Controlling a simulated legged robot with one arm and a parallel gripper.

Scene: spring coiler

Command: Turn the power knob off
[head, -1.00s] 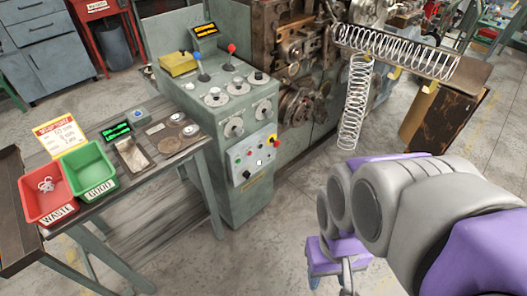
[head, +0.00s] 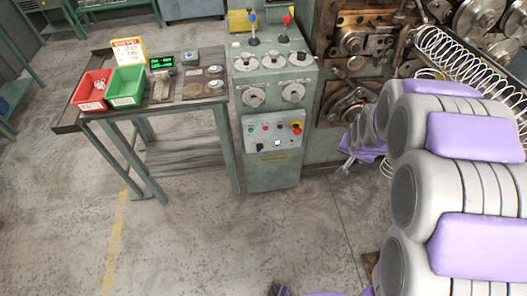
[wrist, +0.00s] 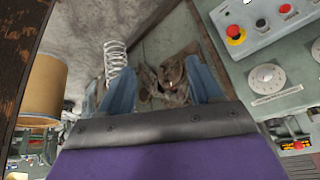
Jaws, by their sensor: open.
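The grey-green control cabinet (head: 271,172) stands in the middle of the head view. Its pale lower panel (head: 274,131) carries small buttons, a dark knob (head: 259,147) and a red-and-yellow emergency stop (head: 296,127). Which control is the power knob cannot be read. My gripper (head: 345,168) is to the right of the panel, apart from it, partly hidden by my arm. In the wrist view my gripper (wrist: 160,85) is open and empty, its fingers wide apart. There the panel (wrist: 262,32) with the emergency stop (wrist: 235,34) is at upper right, turned.
A side table (head: 215,99) left of the cabinet holds a red bin (head: 91,95) and a green bin (head: 124,95). The spring machine (head: 345,60) stands right of the cabinet, with a large coil spring (head: 460,62). The floor in front is clear.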

